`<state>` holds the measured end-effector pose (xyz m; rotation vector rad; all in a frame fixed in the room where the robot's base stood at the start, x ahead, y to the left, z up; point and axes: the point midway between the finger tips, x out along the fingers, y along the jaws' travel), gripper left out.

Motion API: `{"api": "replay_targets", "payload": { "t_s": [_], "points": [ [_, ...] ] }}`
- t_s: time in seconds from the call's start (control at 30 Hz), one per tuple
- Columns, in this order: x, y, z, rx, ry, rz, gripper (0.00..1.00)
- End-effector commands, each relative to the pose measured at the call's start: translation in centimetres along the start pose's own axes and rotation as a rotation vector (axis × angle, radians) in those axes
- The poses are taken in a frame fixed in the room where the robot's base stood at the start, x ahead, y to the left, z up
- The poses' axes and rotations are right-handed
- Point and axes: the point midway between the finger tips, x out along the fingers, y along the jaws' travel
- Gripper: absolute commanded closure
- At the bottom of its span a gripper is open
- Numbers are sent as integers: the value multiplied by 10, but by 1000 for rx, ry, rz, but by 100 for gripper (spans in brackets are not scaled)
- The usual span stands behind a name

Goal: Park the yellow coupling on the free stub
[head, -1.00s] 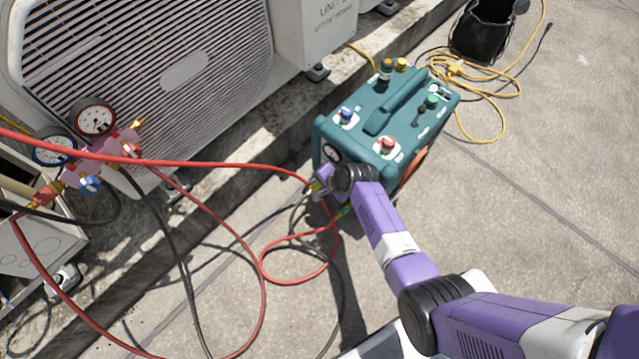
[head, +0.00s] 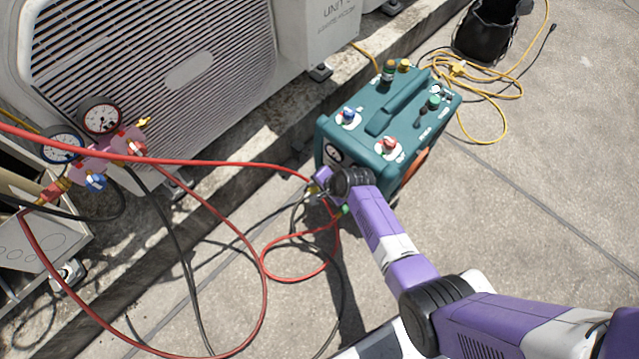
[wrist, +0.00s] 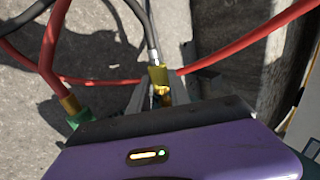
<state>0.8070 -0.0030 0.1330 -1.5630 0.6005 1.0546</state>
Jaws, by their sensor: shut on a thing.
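The yellow coupling (wrist: 158,76) is on the end of a black hose in the wrist view. It sits between the fingers of my gripper (wrist: 162,96), which is shut on it. In the head view my gripper (head: 322,188) is at the front left of the teal machine (head: 352,136), low beside its front face, and my wrist hides most of the coupling. A bare brass stub (head: 144,122) sticks out at the upper right of the pink gauge manifold (head: 100,160); I cannot tell if this is the free stub.
A red hose (head: 215,163) crosses to the gripper, and red and black hoses loop on the concrete. A green coupling (wrist: 80,118) is left of my gripper in the wrist view. The condenser (head: 150,70) stands behind.

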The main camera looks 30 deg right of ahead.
Motion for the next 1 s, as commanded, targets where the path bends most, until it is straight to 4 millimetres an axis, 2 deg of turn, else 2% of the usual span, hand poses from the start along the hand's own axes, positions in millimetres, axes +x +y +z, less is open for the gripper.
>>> {"api": "replay_targets", "payload": {
  "t_s": [0.7,1.0],
  "points": [
    [-1,0,26,-2,0,0,100],
    [0,0,32,0,0,0,100]
  ]
}}
